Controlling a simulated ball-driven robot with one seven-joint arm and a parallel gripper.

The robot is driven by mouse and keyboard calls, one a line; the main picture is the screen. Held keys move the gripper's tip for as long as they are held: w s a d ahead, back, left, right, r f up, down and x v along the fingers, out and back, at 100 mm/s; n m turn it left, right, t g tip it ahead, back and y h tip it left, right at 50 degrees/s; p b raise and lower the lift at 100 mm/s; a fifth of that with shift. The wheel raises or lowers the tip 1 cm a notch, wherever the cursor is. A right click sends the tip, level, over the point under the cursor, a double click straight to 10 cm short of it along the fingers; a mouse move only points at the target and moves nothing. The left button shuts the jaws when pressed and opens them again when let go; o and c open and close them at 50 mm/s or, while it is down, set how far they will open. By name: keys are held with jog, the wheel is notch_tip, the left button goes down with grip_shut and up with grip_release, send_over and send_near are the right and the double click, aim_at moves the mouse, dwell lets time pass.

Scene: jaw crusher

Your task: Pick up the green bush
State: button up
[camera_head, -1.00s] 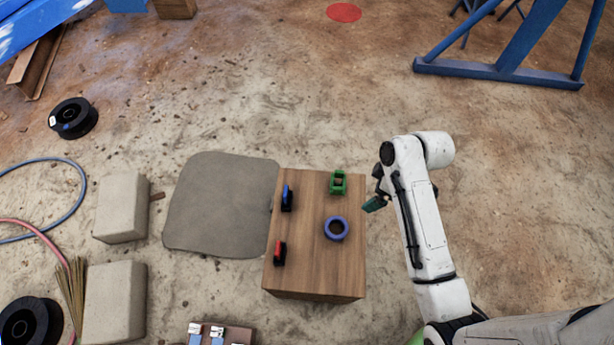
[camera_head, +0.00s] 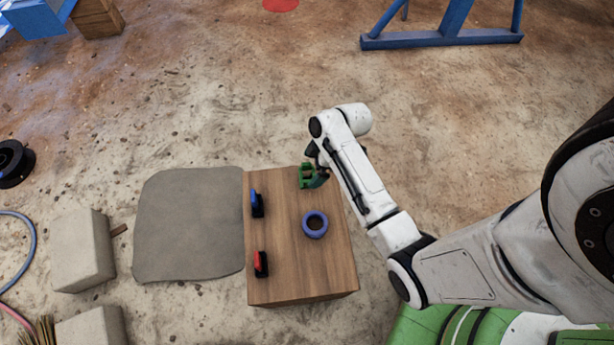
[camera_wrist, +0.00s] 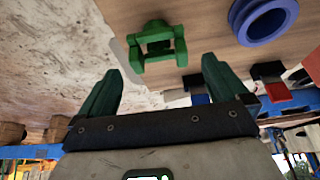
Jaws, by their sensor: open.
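The green bush (camera_head: 304,177), a small blocky frame-like part, stands on the wooden box top (camera_head: 285,275) near its far edge. It also shows in the wrist view (camera_wrist: 152,50), just beyond the fingertips and roughly centred between them. My gripper (camera_head: 318,176) is at the right side of the bush, partly covering it in the head view. In the wrist view my gripper (camera_wrist: 164,65) has its two dark green fingers spread apart with nothing between them. Whether a fingertip touches the bush I cannot tell.
A blue-purple ring (camera_head: 315,234) lies nearer on the box top. A blue-and-black part (camera_head: 256,204) and a red-and-black part (camera_head: 261,265) stand along the left side. A grey mat (camera_head: 188,225) lies on the floor to the left, with a stone block (camera_head: 82,250) beyond it.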

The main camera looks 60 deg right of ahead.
aim_at(304, 183)
jog(key=b+x, duration=0.1)
jog(key=x, duration=0.3)
jog(key=shift+w+f+b, duration=0.15)
jog(key=shift+f+b, duration=0.1)
jog(key=shift+b, duration=0.05)
jog(key=c, duration=1)
jog(key=shift+c, duration=0.5)
jog(key=shift+r, duration=0.15)
